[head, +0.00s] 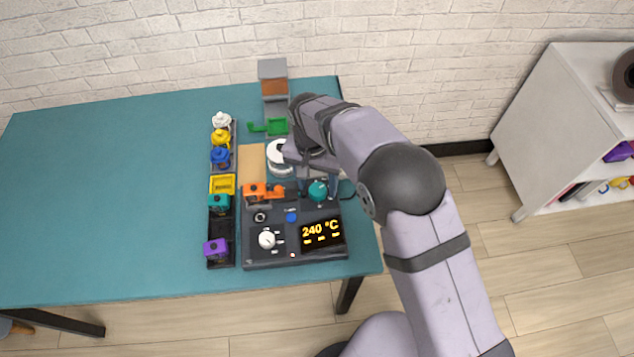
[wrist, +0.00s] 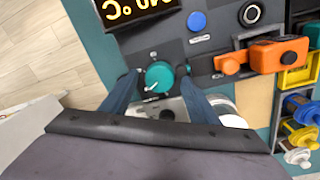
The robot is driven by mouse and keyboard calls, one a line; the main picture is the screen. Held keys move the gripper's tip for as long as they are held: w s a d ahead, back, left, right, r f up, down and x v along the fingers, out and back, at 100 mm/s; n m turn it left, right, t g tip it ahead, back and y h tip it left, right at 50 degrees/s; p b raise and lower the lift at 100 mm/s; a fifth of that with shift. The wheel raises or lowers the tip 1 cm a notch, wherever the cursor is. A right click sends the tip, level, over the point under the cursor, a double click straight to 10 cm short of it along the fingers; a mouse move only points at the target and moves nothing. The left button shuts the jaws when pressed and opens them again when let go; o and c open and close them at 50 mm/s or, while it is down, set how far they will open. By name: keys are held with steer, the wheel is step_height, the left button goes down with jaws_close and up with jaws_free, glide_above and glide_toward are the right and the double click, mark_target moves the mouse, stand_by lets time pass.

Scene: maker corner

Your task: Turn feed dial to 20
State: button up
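A round teal dial (wrist: 159,77) sits on the dark control panel, and its white pointer mark faces the lower left in the wrist view. In the head view the teal dial (head: 318,191) is at the panel's upper right. My gripper (wrist: 158,82) is open around the dial, one finger on each side, with a visible gap between each finger and the dial. A white dial (head: 267,239) with marks around it is at the panel's lower left. The labels are too small to read, so I cannot tell which dial is named feed.
The panel's screen (head: 321,232) reads 240 °C. A blue button (head: 291,217) and an orange part (head: 261,192) are close by. The teal table (head: 110,200) is clear farther left.

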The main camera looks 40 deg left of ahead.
mark_target(315, 187)
steer(key=shift+s+a+r+b, duration=0.15)
steer(key=shift+r+b, duration=0.25)
steer(key=shift+r, duration=1.45)
steer(key=shift+w+a+r+b, duration=0.1)
steer(key=shift+r+b, duration=0.3)
steer(key=shift+r, duration=1.4)
steer(key=w+d+r+m+p, duration=0.15)
steer(key=w+d, duration=0.25)
steer(key=d, duration=0.8)
steer(key=w+d+r, duration=0.3)
steer(key=w+d, duration=0.1)
steer(key=d, duration=0.8)
steer(key=s+d+f+m, duration=0.1)
steer(key=s+d, duration=0.5)
steer(key=d, duration=0.4)
steer(key=s+d+f+m, duration=0.1)
steer(key=s+d, duration=0.5)
steer(key=d, duration=0.5)
steer(key=shift+y+p, duration=0.4)
steer(key=shift+p, duration=0.05)
steer(key=shift+s, duration=0.1)
